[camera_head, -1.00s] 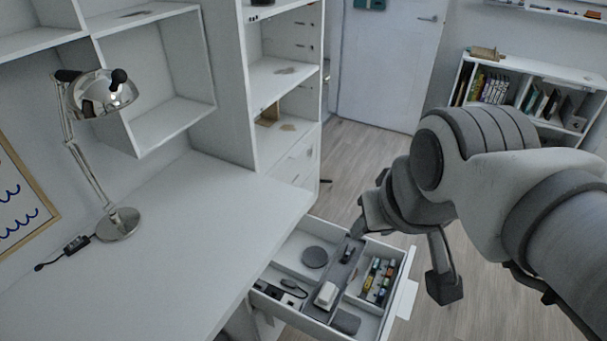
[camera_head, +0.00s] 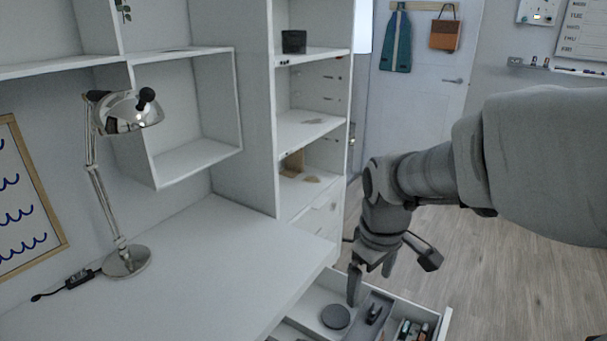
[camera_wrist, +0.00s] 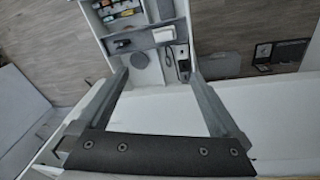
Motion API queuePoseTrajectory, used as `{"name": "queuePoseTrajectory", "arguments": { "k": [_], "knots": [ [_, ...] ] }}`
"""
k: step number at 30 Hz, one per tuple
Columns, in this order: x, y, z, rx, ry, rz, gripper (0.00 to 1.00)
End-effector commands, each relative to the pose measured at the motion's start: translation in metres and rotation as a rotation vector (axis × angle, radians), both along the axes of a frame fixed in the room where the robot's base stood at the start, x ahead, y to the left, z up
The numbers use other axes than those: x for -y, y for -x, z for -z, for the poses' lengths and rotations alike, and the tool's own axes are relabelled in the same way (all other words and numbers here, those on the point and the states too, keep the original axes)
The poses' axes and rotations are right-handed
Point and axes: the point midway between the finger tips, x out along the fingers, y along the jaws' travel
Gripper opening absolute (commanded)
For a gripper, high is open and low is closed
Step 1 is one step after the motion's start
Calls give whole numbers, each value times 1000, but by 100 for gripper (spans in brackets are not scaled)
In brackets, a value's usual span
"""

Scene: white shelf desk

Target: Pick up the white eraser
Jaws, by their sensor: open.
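The white eraser is most likely the small white block (camera_wrist: 164,34) in the grey middle compartment of the open drawer, seen in the wrist view. It is below the edge of the head view. My gripper (camera_head: 371,288) points down over the drawer's back end in the head view. In the wrist view my gripper (camera_wrist: 158,82) is open with nothing between its fingers. The block lies beyond the fingertips, apart from them. The open drawer (camera_head: 408,300) is cut off at the bottom of the head view.
A grey round disc (camera_head: 336,316) and a small dark object (camera_head: 373,315) lie in the drawer. Coloured items (camera_head: 412,330) fill another compartment. The white desk (camera_head: 200,270) with a chrome lamp (camera_head: 126,262) is left; shelves (camera_head: 310,128) stand behind. Floor at right is clear.

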Motion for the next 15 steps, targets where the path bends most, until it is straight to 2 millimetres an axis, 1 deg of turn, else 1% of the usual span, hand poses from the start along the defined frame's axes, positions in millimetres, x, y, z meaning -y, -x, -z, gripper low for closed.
{"name": "queuePoseTrajectory", "arguments": {
  "k": [1, 3, 6, 9, 10, 12, 15],
  "knots": [
    [0, -10, 32, -34, 3, -45, 100],
    [0, -21, 59, -70, 6, -110, 100],
    [-1, -35, 95, -113, 6, -195, 100],
    [-2, -44, 121, -144, 2, -260, 100],
    [-2, -46, 127, -151, 1, -274, 100],
    [-3, -50, 137, -162, -1, -302, 100],
    [-3, -52, 147, -172, -3, -322, 100]
  ]
}}
